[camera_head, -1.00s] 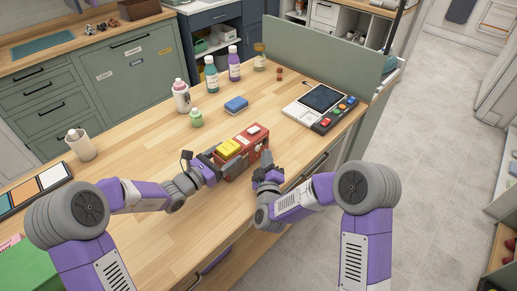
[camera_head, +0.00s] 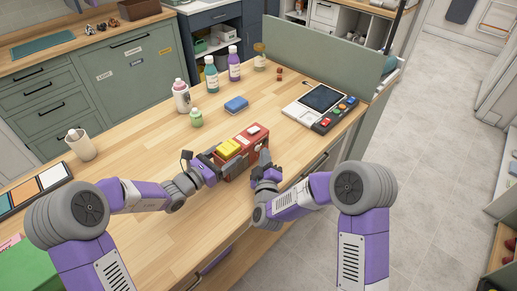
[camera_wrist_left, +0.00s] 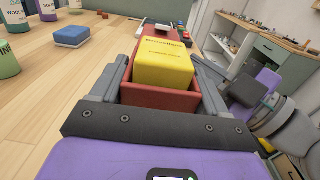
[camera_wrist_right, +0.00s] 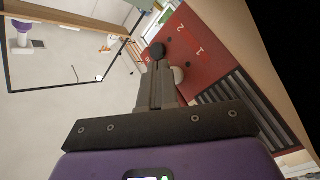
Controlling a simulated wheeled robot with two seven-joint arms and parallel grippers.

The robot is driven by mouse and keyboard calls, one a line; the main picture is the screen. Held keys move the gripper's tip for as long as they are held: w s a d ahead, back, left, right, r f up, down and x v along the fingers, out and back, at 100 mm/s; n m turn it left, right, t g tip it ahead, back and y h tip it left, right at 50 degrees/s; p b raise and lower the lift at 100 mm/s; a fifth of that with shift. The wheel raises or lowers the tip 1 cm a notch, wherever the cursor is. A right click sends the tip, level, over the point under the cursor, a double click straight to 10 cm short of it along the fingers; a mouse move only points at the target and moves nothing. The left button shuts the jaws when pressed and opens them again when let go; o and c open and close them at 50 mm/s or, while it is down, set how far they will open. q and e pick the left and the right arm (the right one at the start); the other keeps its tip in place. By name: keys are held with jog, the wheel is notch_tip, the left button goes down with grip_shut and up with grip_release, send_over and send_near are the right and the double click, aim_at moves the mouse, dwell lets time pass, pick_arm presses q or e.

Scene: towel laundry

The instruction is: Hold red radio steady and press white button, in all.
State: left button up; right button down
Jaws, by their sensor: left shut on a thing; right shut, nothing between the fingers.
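The red radio (camera_head: 243,158) stands on the wooden counter near its front edge, with a yellow block (camera_head: 229,148) and a white piece (camera_head: 253,131) on top. My left gripper (camera_head: 210,162) is shut on the radio's left end, one finger on each side in the left wrist view. My right gripper (camera_head: 262,168) is shut and empty, close to the radio's front face. In the right wrist view its fingertips lie over the red face marked 1 and 2. A round pale button (camera_wrist_right: 178,75) shows partly behind the fingers; I cannot tell whether they touch it.
A blue sponge-like block (camera_head: 236,104), a small green bottle (camera_head: 196,118) and taller bottles (camera_head: 211,75) stand behind the radio. A device with a dark screen (camera_head: 322,98) lies to the right, before a green partition (camera_head: 325,55). A cup (camera_head: 80,146) stands left.

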jog(key=shift+w+a, duration=0.2)
dwell(0.6)
pick_arm(q)
jog(key=shift+s+d+r, duration=0.15)
jog(key=shift+s, duration=0.05)
pick_arm(e)
jog(key=shift+w+a+r, duration=0.1)
jog(key=shift+a+r, duration=0.1)
jog(key=shift+a, duration=0.05)
pick_arm(q)
jog(key=shift+r, duration=0.1)
pick_arm(e)
jog(key=shift+a, duration=0.1)
pick_arm(q)
jog(key=shift+w, duration=0.25)
pick_arm(e)
jog(key=shift+s+d, duration=0.2)
jog(key=shift+s, duration=0.05)
jog(key=shift+d+f, duration=0.1)
jog(key=shift+d, duration=0.1)
jog(key=shift+s+d, duration=0.45)
jog(key=shift+d, duration=0.05)
pick_arm(q)
jog(key=shift+f, duration=0.2)
pick_arm(e)
jog(key=shift+s+d, duration=1.35)
jog(key=shift+s, duration=0.1)
